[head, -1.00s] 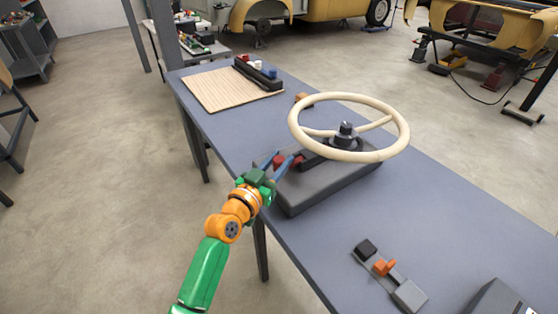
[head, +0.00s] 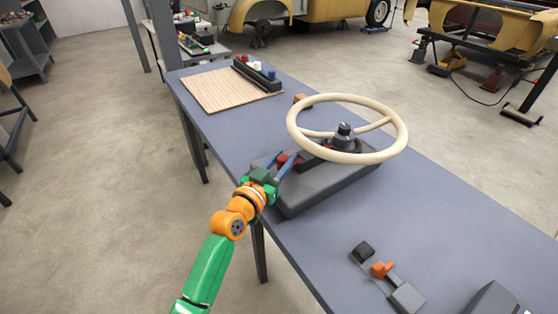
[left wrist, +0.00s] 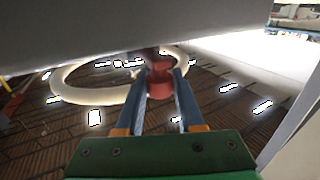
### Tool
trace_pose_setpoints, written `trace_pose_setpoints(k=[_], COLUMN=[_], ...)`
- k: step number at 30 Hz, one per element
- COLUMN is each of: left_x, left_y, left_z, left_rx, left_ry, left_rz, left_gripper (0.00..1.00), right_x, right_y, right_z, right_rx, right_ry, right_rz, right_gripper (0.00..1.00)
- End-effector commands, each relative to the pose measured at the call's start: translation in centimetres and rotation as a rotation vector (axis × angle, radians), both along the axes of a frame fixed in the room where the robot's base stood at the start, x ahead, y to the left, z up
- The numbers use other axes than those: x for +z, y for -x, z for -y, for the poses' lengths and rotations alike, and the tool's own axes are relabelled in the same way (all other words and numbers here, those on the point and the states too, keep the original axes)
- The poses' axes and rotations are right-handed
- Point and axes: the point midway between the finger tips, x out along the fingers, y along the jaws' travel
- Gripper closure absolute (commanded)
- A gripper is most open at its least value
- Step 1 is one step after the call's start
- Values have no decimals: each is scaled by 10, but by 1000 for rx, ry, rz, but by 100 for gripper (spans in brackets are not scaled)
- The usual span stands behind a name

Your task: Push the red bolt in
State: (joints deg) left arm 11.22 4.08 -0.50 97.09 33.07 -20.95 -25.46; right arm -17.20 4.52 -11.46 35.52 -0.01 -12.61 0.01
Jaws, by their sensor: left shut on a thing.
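The red bolt (head: 282,159) sits at the left end of the dark grey block under the steering wheel. My left gripper (head: 284,164) reaches it from the front left, its two blue fingers on either side of the bolt's red head. In the left wrist view the red bolt (left wrist: 160,82) is between the fingertips (left wrist: 160,90), and the gripper is shut on it. The fingers partly hide the bolt in the head view, and how deep it sits is hard to tell. My right gripper is not in view.
The cream steering wheel (head: 396,121) stands over the grey block (head: 322,192), close to my left gripper. An orange-handled latch (head: 382,270) lies at the front of the table (head: 440,225). A wooden mat (head: 222,91) and a dark rack (head: 256,76) are at the back.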

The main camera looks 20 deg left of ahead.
Motion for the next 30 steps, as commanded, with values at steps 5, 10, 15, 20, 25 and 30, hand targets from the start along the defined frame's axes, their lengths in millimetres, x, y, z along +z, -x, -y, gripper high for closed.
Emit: trace_pose_setpoints(k=[5,10,15,20,25,30], left_x=[5,5,4,3,2,1], left_y=[-5,-5,-5,-5,11,46], left_z=[4,4,4,4,1,-6], left_rx=[0,0,0,0,0,-1], left_ry=[3,4,3,2,1,-1], left_rz=[12,11,10,7,7,6], left_gripper=[100,61,33,33,33,33], right_x=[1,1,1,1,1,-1], right_y=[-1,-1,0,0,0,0], right_z=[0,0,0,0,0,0], right_rx=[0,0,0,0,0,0], right_ry=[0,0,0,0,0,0], right_rz=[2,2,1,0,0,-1], right_gripper=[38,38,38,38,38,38])
